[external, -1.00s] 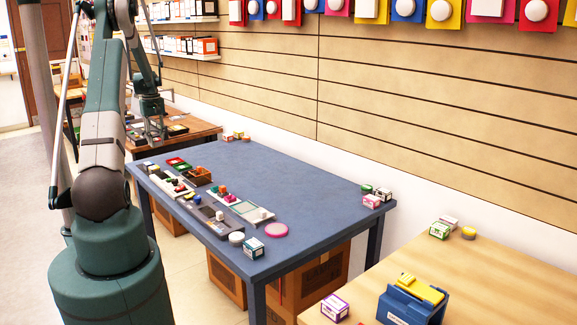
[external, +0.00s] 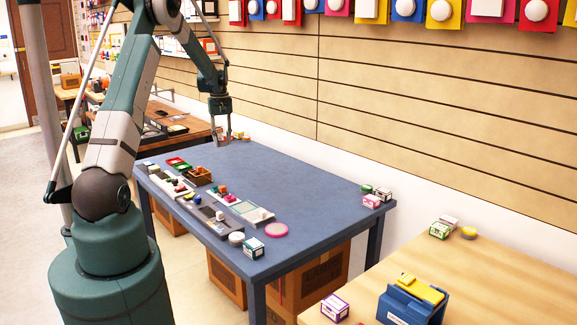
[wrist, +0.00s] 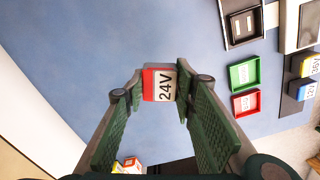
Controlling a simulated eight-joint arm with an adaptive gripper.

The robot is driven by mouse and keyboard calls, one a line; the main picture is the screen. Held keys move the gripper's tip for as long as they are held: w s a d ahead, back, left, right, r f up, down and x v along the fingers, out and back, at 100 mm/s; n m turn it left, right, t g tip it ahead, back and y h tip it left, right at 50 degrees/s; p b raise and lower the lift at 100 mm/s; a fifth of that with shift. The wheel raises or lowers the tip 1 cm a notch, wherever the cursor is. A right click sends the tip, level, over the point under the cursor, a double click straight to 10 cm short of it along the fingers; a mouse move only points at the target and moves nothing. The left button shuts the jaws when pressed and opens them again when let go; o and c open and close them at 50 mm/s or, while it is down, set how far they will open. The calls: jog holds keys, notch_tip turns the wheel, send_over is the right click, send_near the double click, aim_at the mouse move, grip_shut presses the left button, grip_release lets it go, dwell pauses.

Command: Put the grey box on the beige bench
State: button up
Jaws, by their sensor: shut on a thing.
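My gripper (external: 221,138) is above the far-left part of the blue table. In the wrist view its fingertips (wrist: 160,84) are closed on a small box (wrist: 163,85) with a red side and a pale face marked "24V". Its other sides are hidden, so I cannot tell whether it is the grey box. In the external view the held box is too small to make out. The beige bench (external: 490,295) is the light wood table at the lower right, apart from my gripper.
The blue table (external: 310,185) holds small trays and parts at left, a pink disc (external: 277,230) and small boxes (external: 371,201) at right. The bench holds a blue holder with a yellow top (external: 413,298), a purple-white box (external: 334,307) and several small items; its middle is clear.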

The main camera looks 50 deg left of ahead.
jog(key=w+d+m, duration=0.2)
jog(key=w+d, duration=0.4)
jog(key=d, duration=0.8)
jog(key=w+d+m, duration=0.1)
jog(key=w+d, duration=0.6)
jog(key=d, duration=0.8)
jog(key=w+d+m, duration=0.2)
jog(key=w+d, duration=0.4)
jog(key=d, duration=0.8)
jog(key=s+d+m, duration=0.3)
jog(key=d+m, duration=0.2)
jog(key=d, duration=3.7)
jog(key=s+d+m, duration=0.1)
jog(key=s+d, duration=0.3)
jog(key=d, duration=0.5)
jog(key=s+d+m, duration=0.1)
jog(key=s+d, duration=0.4)
jog(key=d, duration=0.3)
jog(key=s+d+m, duration=0.1)
jog(key=s+d, duration=0.4)
jog(key=d, duration=0.4)
jog(key=shift+s+d+m, duration=0.25)
jog(key=shift+d+m, duration=0.05)
jog(key=shift+f+b, duration=0.5)
jog(key=shift+f, duration=2.65)
